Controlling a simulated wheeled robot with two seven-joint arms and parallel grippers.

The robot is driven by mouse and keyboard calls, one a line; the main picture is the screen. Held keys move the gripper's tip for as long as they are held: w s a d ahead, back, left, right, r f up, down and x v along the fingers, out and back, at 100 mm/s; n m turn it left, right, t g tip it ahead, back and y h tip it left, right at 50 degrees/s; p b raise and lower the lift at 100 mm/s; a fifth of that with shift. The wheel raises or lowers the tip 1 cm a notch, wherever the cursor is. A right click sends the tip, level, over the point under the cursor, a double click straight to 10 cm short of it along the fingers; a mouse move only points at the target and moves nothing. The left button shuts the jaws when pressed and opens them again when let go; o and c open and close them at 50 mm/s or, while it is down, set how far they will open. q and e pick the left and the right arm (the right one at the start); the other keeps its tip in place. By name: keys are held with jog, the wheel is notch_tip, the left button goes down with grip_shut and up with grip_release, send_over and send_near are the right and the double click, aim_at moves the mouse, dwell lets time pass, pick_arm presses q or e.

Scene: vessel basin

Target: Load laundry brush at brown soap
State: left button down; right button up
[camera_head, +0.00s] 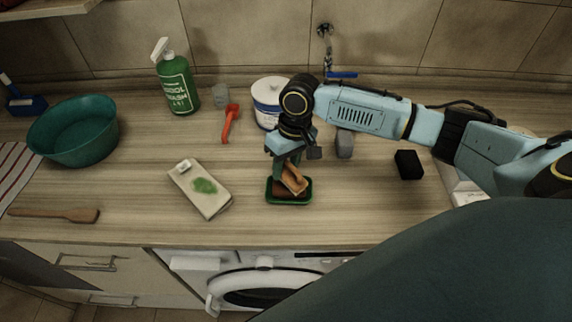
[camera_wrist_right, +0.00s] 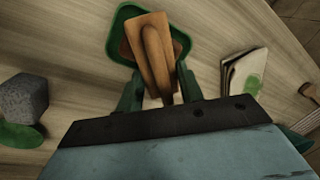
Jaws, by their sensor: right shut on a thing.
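The laundry brush (camera_head: 294,180) has a tan wooden back. My right gripper (camera_head: 287,160) is shut on its handle and holds it tilted over the green soap dish. The brush also shows in the right wrist view (camera_wrist_right: 153,50), between the gripper's green fingers (camera_wrist_right: 160,92). The brown soap (camera_head: 281,187) lies in the green dish (camera_head: 289,202), partly hidden under the brush. The brush's underside is hidden, so I cannot tell whether it touches the soap. My left gripper is not in view.
A folded cloth with a green stain (camera_head: 201,189) lies left of the dish. A teal basin (camera_head: 73,130), wooden spoon (camera_head: 54,214), green bottle (camera_head: 176,84), red-orange tool (camera_head: 230,123), white tub (camera_head: 268,102), grey block (camera_head: 344,144) and black block (camera_head: 408,164) stand around. The counter's front edge is close.

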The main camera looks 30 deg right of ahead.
jog(key=shift+f, duration=0.5)
dwell(0.8)
jog(key=shift+s+f+p, duration=0.1)
jog(key=shift+f+p, duration=0.05)
jog(key=shift+p, duration=0.4)
dwell(2.2)
notch_tip(320, 180, up, 5)
jog(key=p, duration=0.6)
jog(key=shift+r+p, duration=0.95)
jog(key=shift+r, duration=0.2)
